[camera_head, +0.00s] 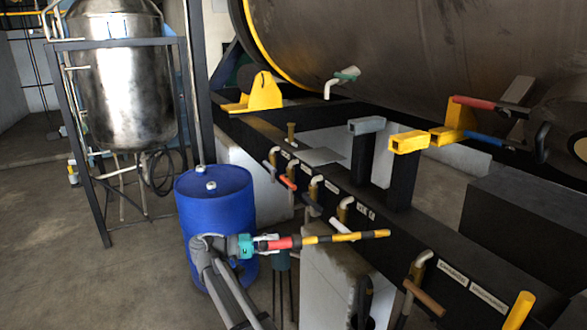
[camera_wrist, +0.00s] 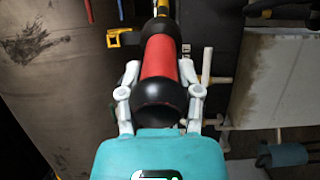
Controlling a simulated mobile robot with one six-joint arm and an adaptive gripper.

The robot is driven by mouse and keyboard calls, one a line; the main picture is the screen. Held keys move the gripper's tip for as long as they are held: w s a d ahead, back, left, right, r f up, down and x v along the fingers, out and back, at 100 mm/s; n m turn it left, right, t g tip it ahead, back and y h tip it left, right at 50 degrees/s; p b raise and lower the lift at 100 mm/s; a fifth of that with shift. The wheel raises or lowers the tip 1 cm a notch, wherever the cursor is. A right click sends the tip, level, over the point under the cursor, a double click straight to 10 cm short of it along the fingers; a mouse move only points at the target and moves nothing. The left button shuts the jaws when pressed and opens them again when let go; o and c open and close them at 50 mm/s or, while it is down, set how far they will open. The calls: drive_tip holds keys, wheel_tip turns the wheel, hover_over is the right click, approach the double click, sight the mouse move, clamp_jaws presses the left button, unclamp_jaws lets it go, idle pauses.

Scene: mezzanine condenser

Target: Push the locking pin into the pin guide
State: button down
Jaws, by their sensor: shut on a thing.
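The locking pin has a red grip (camera_head: 282,243) and a long yellow-and-black striped rod (camera_head: 345,237), held out nearly level with its tip to the right. My gripper (camera_head: 268,242) is shut around the grip. In the wrist view my gripper (camera_wrist: 160,88) has one white finger on each side of the red grip (camera_wrist: 160,65), which has black ends; most of the rod is hidden behind it. A yellow square tube (camera_head: 408,142) on a black post, probably the pin guide, stands up and right of the rod tip, apart from it. A grey square tube stands beside it (camera_head: 366,125).
A dark beam (camera_head: 335,190) with several small valves and handles runs diagonally behind the rod. A blue drum (camera_head: 215,205) stands just behind my gripper. A large drum-shaped vessel (camera_head: 400,60) fills the upper right. Open floor (camera_head: 90,260) lies at left.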

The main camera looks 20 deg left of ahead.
drive_tip(key=w+d+r+n+t+y+p, duration=0.1)
drive_tip(key=w+r+n+t+p, duration=0.1)
drive_tip(key=r+p, duration=0.7)
drive_tip(key=w+d+r+n+t+y+p, duration=0.1)
drive_tip(key=w+r+p, duration=0.4)
drive_tip(key=r+p, duration=0.5)
drive_tip(key=shift+w+d+r+n+t+y, duration=0.2)
drive_tip(key=shift+d+r+n+t+y, duration=0.25)
drive_tip(key=shift+t+y, duration=0.4)
drive_tip(key=shift+w, duration=0.2)
drive_tip(key=shift+x, duration=1.05)
drive_tip(key=shift+w+d, duration=0.15)
drive_tip(key=shift+d, duration=0.05)
drive_tip(key=shift+x, duration=1.45)
drive_tip(key=shift+w+d, duration=0.2)
drive_tip(key=shift+w, duration=0.1)
drive_tip(key=x, duration=1.1)
idle(2.1)
